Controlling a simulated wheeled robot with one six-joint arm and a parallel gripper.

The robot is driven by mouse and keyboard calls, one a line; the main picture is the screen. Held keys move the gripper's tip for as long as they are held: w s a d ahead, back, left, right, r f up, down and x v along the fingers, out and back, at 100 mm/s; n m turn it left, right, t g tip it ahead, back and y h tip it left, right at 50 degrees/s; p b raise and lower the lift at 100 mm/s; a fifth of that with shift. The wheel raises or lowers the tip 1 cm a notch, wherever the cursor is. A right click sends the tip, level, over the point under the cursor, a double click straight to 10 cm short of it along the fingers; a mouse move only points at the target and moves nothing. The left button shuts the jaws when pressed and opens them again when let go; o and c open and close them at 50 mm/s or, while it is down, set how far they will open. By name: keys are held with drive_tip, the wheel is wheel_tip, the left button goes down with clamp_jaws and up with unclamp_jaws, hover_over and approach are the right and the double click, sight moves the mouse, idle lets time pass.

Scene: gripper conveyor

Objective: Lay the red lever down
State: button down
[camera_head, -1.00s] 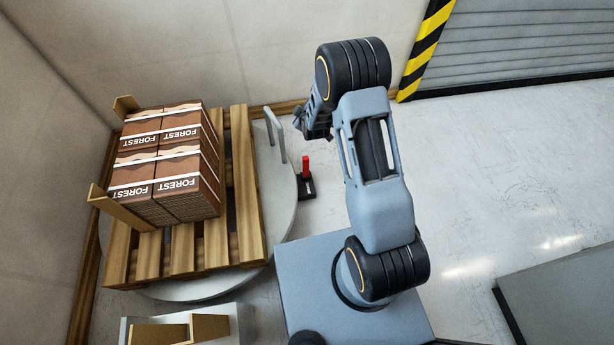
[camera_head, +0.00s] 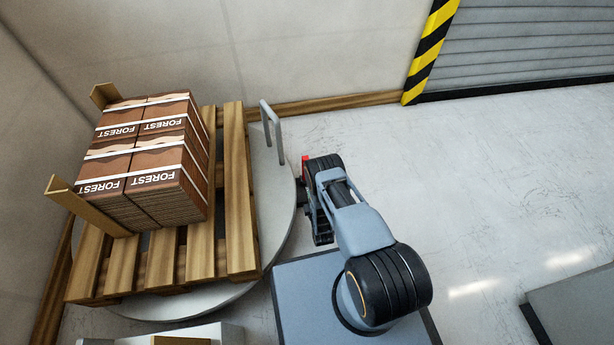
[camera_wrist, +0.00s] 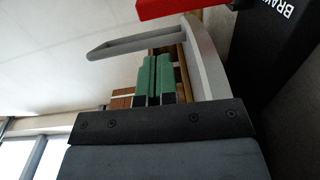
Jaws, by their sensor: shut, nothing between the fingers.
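The red lever (camera_head: 305,167) shows as a small red patch beside the turntable, mostly hidden behind my wrist in the head view. In the wrist view the red lever (camera_wrist: 172,6) runs along the top edge, sticking out from its black base (camera_wrist: 270,55) marked with white "BRAK" letters. My gripper (camera_head: 301,194) is low beside the lever and the turntable rim. In the wrist view the green-padded fingers of my gripper (camera_wrist: 154,78) are together, with nothing between them, and appear apart from the lever. I cannot tell the lever's exact tilt.
A round grey turntable (camera_head: 273,215) carries a wooden pallet (camera_head: 237,190) with stacked brown "FOREST" boxes (camera_head: 150,160). A grey handle (camera_head: 272,130) rises at the turntable's edge, close to my gripper. Open floor (camera_head: 460,190) lies to the right.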

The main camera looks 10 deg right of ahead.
drive_tip(key=shift+s+f, duration=0.75)
drive_tip(key=shift+f, duration=0.05)
drive_tip(key=w+b, duration=0.6)
drive_tip(key=w, duration=0.8)
drive_tip(key=shift+d, duration=0.25)
drive_tip(key=shift+w, duration=0.1)
